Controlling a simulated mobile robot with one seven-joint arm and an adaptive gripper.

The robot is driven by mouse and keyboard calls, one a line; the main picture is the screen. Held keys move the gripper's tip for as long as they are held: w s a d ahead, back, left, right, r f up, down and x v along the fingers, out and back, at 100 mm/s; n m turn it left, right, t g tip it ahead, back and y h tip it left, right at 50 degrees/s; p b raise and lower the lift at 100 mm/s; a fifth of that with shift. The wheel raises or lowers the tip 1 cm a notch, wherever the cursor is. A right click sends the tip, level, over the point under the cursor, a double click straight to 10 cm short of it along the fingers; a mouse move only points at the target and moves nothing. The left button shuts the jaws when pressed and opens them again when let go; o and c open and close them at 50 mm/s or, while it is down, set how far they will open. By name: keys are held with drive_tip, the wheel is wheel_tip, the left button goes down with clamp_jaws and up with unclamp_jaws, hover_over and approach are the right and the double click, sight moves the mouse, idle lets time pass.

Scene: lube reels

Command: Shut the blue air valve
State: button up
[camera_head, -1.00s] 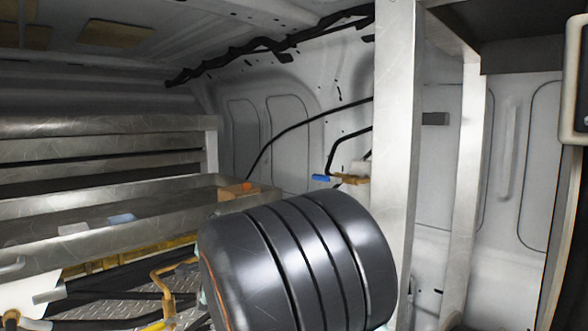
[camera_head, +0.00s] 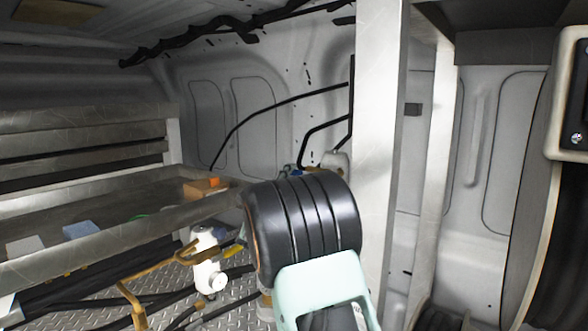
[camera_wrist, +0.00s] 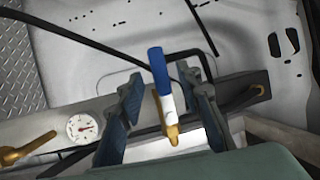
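The air valve's blue handle (camera_wrist: 159,72) stands nearly upright in the wrist view, with a bare metal shank below the blue grip and a brass body (camera_wrist: 171,132) at its foot. My gripper (camera_wrist: 166,98) is open, one dark finger on each side of the handle. Gaps show on both sides, the one on the right narrower. I cannot tell the exact depth of the fingertips relative to the handle. In the head view my own arm covers most of the gripper, and only a small bluish patch shows near the hoses at the valve.
A pressure gauge (camera_wrist: 82,128) and a brass fitting (camera_wrist: 22,150) lie left of the gripper. Black hoses (camera_head: 285,101) run along the white van wall. A metal post (camera_head: 380,130) stands right of my arm. A metal shelf (camera_head: 120,235) with small boxes is at the left.

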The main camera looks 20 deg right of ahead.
sight(293, 174)
drive_tip(key=shift+p+x, duration=0.45)
drive_tip(key=shift+x, duration=1.5)
clamp_jaws()
